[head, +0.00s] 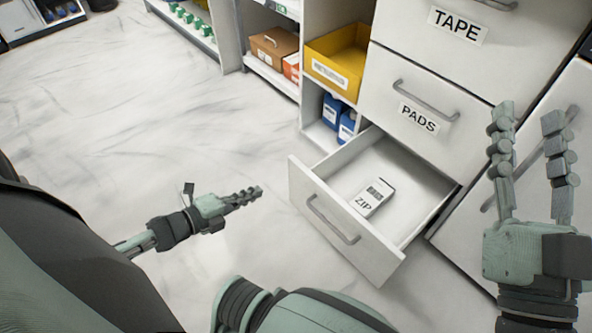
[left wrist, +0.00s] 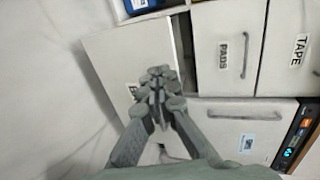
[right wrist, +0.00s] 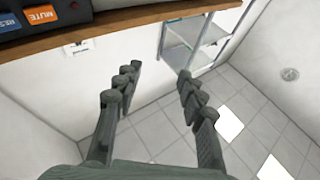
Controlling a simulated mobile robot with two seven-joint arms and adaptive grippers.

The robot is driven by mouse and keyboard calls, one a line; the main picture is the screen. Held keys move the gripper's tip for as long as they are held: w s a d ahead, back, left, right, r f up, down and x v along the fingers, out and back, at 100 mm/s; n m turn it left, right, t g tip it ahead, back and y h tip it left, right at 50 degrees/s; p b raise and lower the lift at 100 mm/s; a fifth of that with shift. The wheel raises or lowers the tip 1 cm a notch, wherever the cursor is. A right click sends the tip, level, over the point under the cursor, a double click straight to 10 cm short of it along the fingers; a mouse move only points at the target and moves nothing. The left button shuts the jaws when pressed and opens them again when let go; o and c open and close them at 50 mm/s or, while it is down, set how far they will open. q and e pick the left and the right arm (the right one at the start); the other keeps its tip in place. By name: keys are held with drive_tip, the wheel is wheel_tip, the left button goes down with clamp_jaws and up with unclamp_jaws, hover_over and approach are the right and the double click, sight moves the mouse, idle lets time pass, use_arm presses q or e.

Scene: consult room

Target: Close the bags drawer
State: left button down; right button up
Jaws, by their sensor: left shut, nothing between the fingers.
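The open bottom drawer (head: 340,225) stands pulled out below the drawer labelled PADS (head: 419,118). A white ZIP box (head: 373,196) lies inside it. The drawer has a grey bar handle (head: 331,221) on its front. My left gripper (head: 256,191) is shut and empty, to the left of the drawer front and apart from it in the head view. In the left wrist view its fingers (left wrist: 157,78) point toward the open drawer (left wrist: 135,50). My right gripper (head: 528,110) is open and empty at the right, in front of the cabinet; its spread fingers also show in the right wrist view (right wrist: 158,80).
The TAPE drawer (head: 457,25) above looks shut. Left of the drawers, shelves hold a yellow bin (head: 340,62), blue bottles (head: 335,108) and a brown box (head: 273,45). The pale floor (head: 110,110) left of the drawer is clear. A wooden-edged top (right wrist: 120,22) is near my right gripper.

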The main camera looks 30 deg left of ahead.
sight(300, 171)
use_arm(q)
drive_tip(key=x, duration=0.4)
drive_tip(key=b+x, duration=0.1)
drive_tip(key=x, duration=0.3)
drive_tip(key=r+b+x, duration=0.1)
drive_tip(key=x, duration=0.3)
drive_tip(key=shift+w+d, duration=0.1)
drive_tip(key=shift+w, duration=0.1)
drive_tip(key=shift+w+d, duration=0.2)
drive_tip(key=shift+w, duration=0.2)
use_arm(e)
drive_tip(key=s+r+t, duration=0.1)
drive_tip(key=d+r+t, duration=0.1)
drive_tip(key=r+t, duration=0.1)
drive_tip(key=s+d+r+t, duration=0.1)
drive_tip(key=shift+s+r+y, duration=0.3)
